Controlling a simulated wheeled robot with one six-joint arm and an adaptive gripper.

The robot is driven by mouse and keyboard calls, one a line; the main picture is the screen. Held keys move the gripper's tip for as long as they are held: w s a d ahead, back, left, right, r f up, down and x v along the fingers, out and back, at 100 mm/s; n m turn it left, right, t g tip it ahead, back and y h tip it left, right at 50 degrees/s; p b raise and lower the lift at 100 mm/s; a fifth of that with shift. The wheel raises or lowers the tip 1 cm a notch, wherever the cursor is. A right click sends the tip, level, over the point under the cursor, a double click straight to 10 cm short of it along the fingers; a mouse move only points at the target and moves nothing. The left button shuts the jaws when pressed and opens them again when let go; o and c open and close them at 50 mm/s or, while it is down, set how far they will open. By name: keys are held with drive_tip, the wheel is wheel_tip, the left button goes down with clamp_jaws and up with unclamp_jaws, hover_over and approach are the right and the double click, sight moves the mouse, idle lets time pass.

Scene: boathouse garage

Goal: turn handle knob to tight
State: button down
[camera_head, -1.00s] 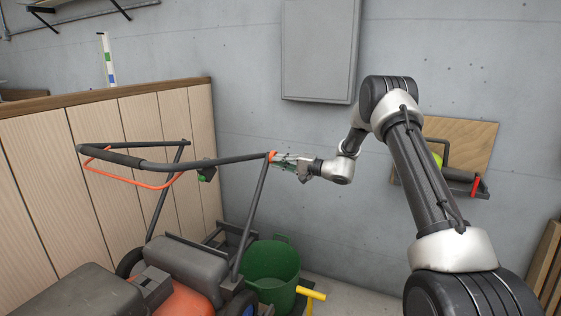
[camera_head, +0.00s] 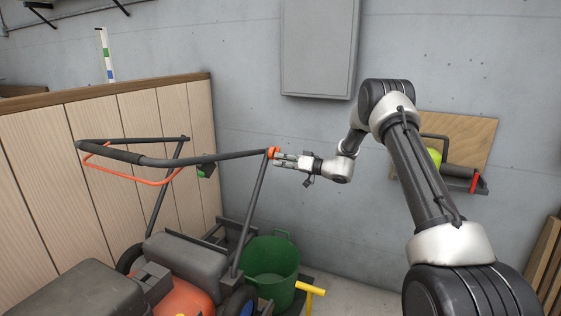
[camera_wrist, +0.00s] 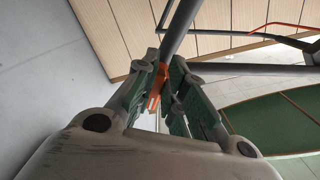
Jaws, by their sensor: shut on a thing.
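The handle knob (camera_head: 271,153) is orange and sits where the mower's dark upper handle bar (camera_head: 215,159) meets the lower handle tube (camera_head: 252,215). My gripper (camera_head: 279,157) reaches it from the right and is shut on it. In the wrist view the orange knob (camera_wrist: 158,82) shows between the green-padded fingers of my gripper (camera_wrist: 166,80), with a dark tube running just behind it. The fingers hide part of the knob, and I cannot read any tight mark. A second, green knob (camera_head: 203,173) is on the far side of the handle.
The mower (camera_head: 185,298) stands at lower left, before a wooden partition (camera_head: 90,155). A green bucket (camera_head: 271,268) and a yellow handle (camera_head: 312,290) are below my gripper. A grey wall cabinet (camera_head: 319,50) hangs above. A wooden board (camera_head: 470,145) with a red-handled tool is on the right wall.

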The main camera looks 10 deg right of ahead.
drive_tip(key=n, duration=0.6)
drive_tip(key=shift+w+d+f, duration=0.35)
drive_tip(key=shift+w+d, duration=0.05)
drive_tip(key=shift+n, duration=0.3)
drive_tip(key=c, duration=1.5)
unclamp_jaws()
drive_tip(key=shift+r, duration=0.1)
drive_tip(key=v, duration=1.2)
drive_tip(key=shift+w, duration=0.1)
